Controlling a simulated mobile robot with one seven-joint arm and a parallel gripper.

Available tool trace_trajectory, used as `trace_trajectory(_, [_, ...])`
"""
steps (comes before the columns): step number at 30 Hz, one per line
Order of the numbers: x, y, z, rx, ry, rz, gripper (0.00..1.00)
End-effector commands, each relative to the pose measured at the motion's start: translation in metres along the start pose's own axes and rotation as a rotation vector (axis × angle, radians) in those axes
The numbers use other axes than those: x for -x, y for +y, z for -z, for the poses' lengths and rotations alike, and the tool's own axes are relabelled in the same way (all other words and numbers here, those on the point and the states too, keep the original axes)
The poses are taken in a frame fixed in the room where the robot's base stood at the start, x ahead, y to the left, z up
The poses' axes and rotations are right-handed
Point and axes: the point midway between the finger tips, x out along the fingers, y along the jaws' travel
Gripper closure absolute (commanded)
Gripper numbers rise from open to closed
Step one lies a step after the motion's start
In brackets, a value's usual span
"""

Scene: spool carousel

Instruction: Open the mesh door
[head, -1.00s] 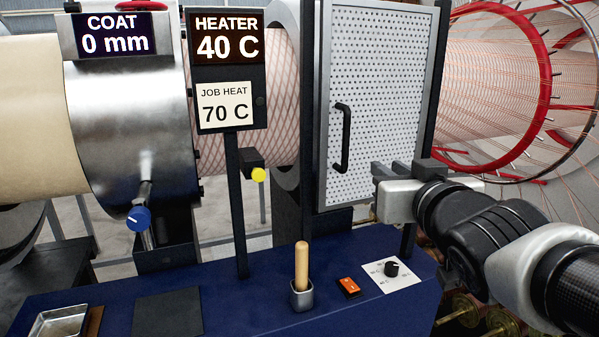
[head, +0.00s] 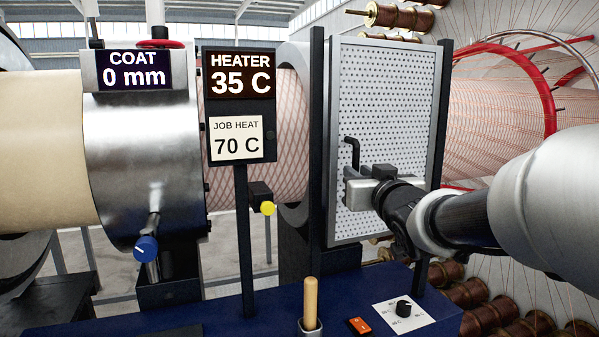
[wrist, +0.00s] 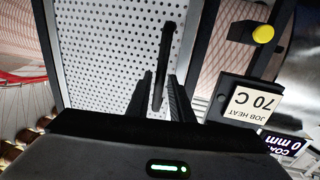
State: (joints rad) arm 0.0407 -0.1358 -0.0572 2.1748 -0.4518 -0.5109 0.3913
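The mesh door (head: 395,100) is a pale perforated panel in a grey frame, standing between two dark posts; it looks shut. Its black bar handle (head: 351,150) is upright near the door's left edge, its lower part hidden by my gripper (head: 358,186). In the wrist view, the handle (wrist: 163,58) runs down between the two fingers of my gripper (wrist: 160,76), with the perforated door (wrist: 110,50) behind. The fingers are apart, one on each side of the handle, with narrow gaps showing.
The heater display (head: 239,82) reads 35 C above a job heat card (head: 236,138) reading 70 C, left of the door. A yellow-tipped part (head: 267,208) juts out nearby. A wooden-handled lever (head: 310,300), orange switch (head: 360,326) and dial (head: 404,309) sit on the blue bench below.

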Motion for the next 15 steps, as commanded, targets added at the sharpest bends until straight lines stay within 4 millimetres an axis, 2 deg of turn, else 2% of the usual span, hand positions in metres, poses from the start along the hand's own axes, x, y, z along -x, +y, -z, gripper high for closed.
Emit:
trace_trajectory(3, [-0.016, 0.000, 0.000, 0.000, -0.001, 0.000, 0.80])
trace_trajectory(6, [-0.023, 0.000, 0.000, 0.000, 0.000, 0.000, 0.80])
trace_trajectory(15, [-0.027, 0.000, 0.000, 0.000, 0.000, 0.000, 0.80])
